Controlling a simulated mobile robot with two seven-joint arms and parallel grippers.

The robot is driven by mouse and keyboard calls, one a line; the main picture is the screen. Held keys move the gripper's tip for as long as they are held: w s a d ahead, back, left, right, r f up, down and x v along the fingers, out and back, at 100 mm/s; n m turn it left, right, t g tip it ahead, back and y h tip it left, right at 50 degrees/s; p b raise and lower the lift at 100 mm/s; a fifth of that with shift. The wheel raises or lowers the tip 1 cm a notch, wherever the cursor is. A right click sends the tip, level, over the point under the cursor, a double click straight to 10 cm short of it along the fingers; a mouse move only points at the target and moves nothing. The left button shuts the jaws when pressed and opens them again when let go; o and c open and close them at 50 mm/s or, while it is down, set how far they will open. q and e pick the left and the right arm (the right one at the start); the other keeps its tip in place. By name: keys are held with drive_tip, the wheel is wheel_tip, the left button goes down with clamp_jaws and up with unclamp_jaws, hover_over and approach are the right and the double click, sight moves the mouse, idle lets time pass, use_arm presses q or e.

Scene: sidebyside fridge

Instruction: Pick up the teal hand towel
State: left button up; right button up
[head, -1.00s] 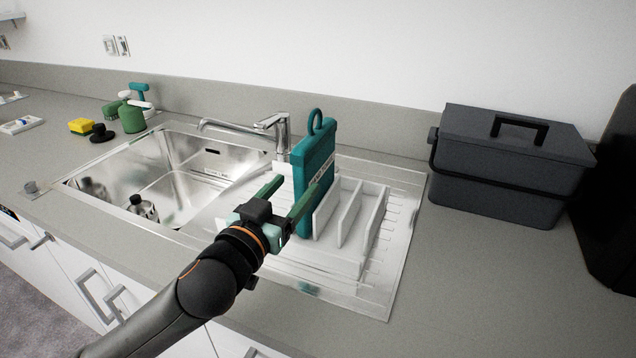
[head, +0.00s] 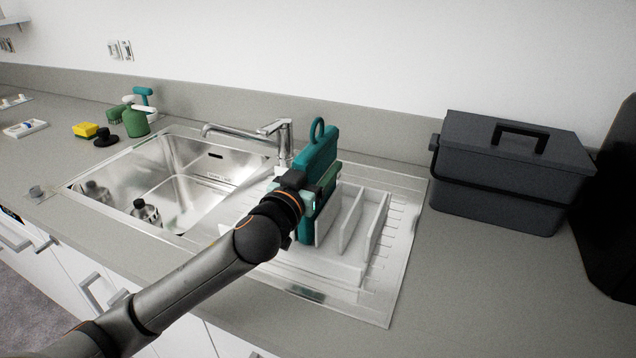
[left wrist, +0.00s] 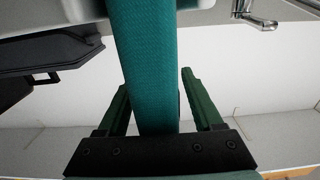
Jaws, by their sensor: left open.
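The teal hand towel (head: 316,152) stands upright as a folded slab with a loop on top, in the white rack (head: 352,225) on the sink's drainboard. My left gripper (head: 318,187) is at the towel, its fingers on either side of it, partly hiding its near side. In the left wrist view the towel (left wrist: 146,60) runs between the two green fingers of my left gripper (left wrist: 155,100). The fingers are open, with a visible gap at least on the right side. My right gripper is not in view.
The faucet (head: 275,130) stands just left of the towel, behind the steel sink basin (head: 185,185). A dark grey toolbox (head: 505,185) stands to the right. A green bottle (head: 135,122) and a yellow sponge (head: 84,130) sit at the back left. The front right counter is clear.

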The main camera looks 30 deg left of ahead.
use_arm(q)
clamp_jaws()
idle(0.5)
